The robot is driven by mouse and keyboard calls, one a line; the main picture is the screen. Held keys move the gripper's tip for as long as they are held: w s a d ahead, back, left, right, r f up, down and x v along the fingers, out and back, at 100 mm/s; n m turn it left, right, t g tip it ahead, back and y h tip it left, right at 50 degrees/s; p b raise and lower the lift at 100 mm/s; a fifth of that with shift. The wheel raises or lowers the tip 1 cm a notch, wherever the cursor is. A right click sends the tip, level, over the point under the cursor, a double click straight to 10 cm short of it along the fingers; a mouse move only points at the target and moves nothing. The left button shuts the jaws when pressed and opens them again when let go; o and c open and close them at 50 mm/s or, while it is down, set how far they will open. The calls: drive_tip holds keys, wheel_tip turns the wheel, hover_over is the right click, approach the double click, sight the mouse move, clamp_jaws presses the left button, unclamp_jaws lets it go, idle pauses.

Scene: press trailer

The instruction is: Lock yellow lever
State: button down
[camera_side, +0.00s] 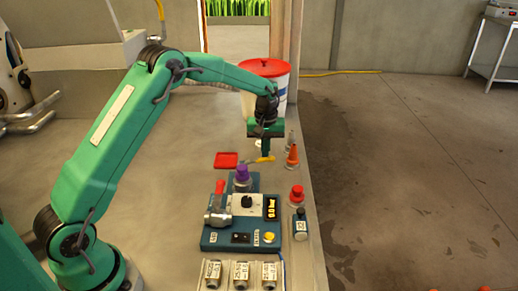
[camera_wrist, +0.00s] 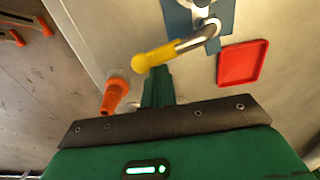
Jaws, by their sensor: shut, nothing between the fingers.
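The yellow lever (camera_side: 261,160) shows in the side view just behind the purple knob, below my gripper. In the wrist view the yellow lever (camera_wrist: 156,58) has a yellow grip on a bent metal rod that runs up to a blue bracket (camera_wrist: 198,20). My gripper (camera_side: 266,152) points down, shut and empty, close beside the lever's grip. In the wrist view the shut fingers (camera_wrist: 158,78) reach to just below the yellow grip. I cannot tell whether they touch it.
A red tray (camera_side: 226,160) lies to the left. In front is a blue control panel (camera_side: 213,238) with a purple knob (camera_side: 242,173). A white bucket with a red lid (camera_side: 264,68) stands behind. The bench edge drops off at right.

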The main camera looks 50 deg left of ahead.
drive_tip(key=shift+d, duration=0.25)
drive_tip(key=shift+s+d, duration=0.25)
drive_tip(key=shift+d, duration=0.15)
drive_tip(key=shift+a, duration=0.1)
drive_tip(key=shift+w+a, duration=0.3)
idle(0.4)
wheel_tip(320, 180, up, 10)
idle(1.0)
idle(1.1)
